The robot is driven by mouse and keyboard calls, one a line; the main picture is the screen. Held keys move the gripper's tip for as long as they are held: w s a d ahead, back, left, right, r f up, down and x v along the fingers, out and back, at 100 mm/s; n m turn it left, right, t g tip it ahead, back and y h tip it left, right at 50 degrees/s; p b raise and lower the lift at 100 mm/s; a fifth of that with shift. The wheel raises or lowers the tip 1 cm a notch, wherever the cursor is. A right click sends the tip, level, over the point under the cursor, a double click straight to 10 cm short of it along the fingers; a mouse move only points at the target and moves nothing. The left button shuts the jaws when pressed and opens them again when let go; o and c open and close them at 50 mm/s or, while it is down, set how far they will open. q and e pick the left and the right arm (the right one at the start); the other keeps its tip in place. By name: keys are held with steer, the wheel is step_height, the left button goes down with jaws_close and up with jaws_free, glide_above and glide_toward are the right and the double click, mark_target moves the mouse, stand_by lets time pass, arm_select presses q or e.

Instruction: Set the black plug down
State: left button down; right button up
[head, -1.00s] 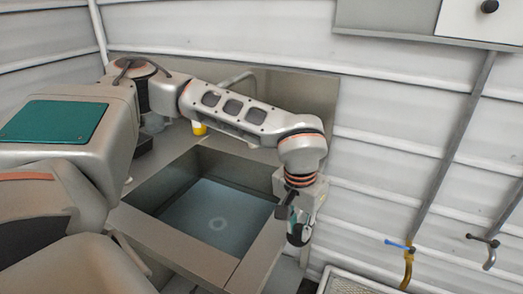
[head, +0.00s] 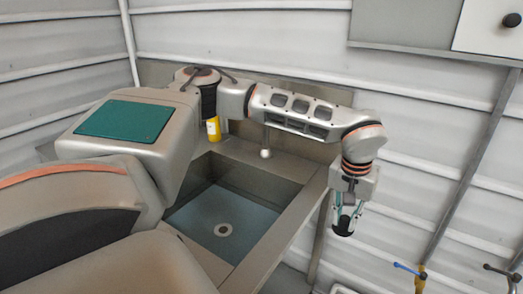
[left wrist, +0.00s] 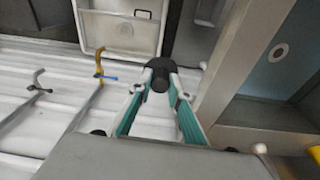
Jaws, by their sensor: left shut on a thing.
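My left gripper (head: 345,214) is shut on the black plug (head: 343,228), a small dark round piece at its fingertips. In the left wrist view the plug (left wrist: 160,80) sits between the two teal-padded fingers. In the head view the gripper points down and appears beside the outer right rim of the steel sink (head: 305,205). The plug seems to be off the sink, with no surface seen touching it. The sink's drain hole (head: 223,230) is open to view in the basin floor. My right gripper is not in view.
A yellow bottle (head: 213,128) stands at the sink's back, near the faucet (head: 266,152). A blue-handled tap (head: 410,269) and a grey tap (head: 500,270) are on wall pipes at right. A white tray (left wrist: 120,32) lies below, past the plug in the wrist view.

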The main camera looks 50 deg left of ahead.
arm_select(q)
steer(key=w+a+r+n+p, duration=0.3)
steer(key=w+a+r+n, duration=0.55)
steer(key=w+a, duration=0.5)
steer(key=a+r+n+g+y+p, duration=0.1)
steer(key=a+r+n+p, duration=0.1)
steer(key=a+r+n, duration=0.45)
steer(key=a+r+n+g+p, duration=0.1)
steer(key=a+r+n+p, duration=0.15)
steer(key=a, duration=0.65)
steer(key=shift+n, duration=0.45)
step_height(320, 180, down, 15)
steer(key=b, duration=0.3)
steer(key=shift+s+a+f+b, duration=0.1)
steer(key=shift+s+f+b, duration=0.05)
steer(key=shift+b, duration=0.15)
steer(key=shift+f, duration=2.35)
